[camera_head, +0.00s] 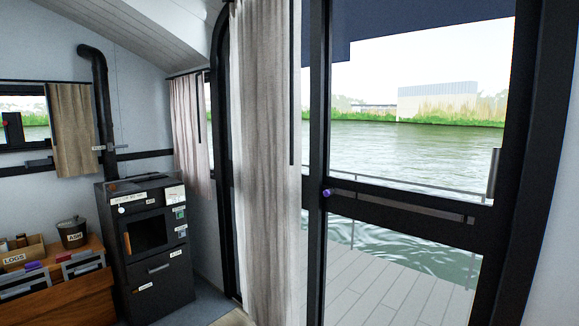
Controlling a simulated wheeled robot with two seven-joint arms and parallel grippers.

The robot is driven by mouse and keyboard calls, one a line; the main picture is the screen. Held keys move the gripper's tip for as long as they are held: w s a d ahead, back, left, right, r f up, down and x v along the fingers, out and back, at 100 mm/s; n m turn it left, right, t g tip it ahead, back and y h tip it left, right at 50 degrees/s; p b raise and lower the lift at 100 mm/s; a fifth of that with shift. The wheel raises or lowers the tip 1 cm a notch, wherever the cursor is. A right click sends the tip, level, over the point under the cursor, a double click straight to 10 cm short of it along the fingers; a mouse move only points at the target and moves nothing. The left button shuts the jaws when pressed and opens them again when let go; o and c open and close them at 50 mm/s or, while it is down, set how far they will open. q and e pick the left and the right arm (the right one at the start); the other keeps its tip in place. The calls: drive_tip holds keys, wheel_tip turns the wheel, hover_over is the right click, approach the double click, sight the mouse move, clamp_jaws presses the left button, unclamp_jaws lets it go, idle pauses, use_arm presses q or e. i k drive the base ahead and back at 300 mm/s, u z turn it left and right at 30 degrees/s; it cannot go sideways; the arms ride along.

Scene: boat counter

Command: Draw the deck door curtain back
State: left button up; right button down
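The deck door curtain (266,170) is a long, pale beige cloth with vertical folds. It hangs at the left side of the glazed deck door (412,207), running from the top of the view nearly to the floor. A thin dark rod (292,85) hangs along its right edge. The door glass to the right of the curtain is uncovered. The door has a black frame, a purple knob (327,193) on its left upright and a dark crossbar. The curtain's top and rail are out of view. Neither of my grippers is in view.
A black stove (147,250) with a flue pipe stands left of the curtain. A wooden bench (70,300) holds a box labelled LOGS (22,254) and an ASH bucket (72,233). Smaller curtains hang at the side windows (72,130). Deck planks and water show outside.

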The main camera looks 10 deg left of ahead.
sight(280, 22)
drive_tip(key=u, duration=0.3)
drive_tip(key=i, duration=1.55)
drive_tip(key=u, duration=0.35)
